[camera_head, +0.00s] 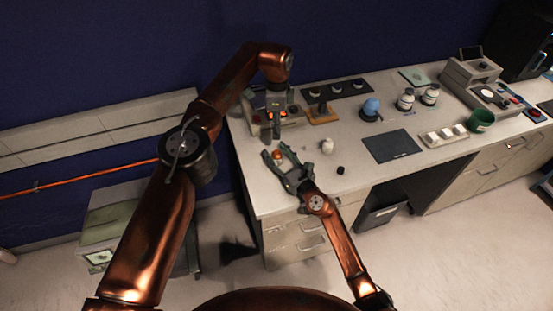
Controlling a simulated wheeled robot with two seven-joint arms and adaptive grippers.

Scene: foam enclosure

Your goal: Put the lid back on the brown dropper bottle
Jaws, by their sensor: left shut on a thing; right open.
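The brown dropper bottle (277,154) looks like a small orange-brown shape near the left end of the white bench. My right gripper (274,158) is open, with its fingers on either side of the bottle; I cannot tell whether they touch it. My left gripper (275,130) points down just above and behind the bottle. It is shut on a small dark thing that looks like the lid, mostly hidden by the fingers. A small black cap-like piece (340,170) lies on the bench to the right.
A white bottle (326,146) stands right of the grippers. Behind are a wooden stand (322,118) and a black tray of round pieces (349,87). A dark mat (391,146), blue object (371,108), jars (406,99) and green cup (480,120) are farther right.

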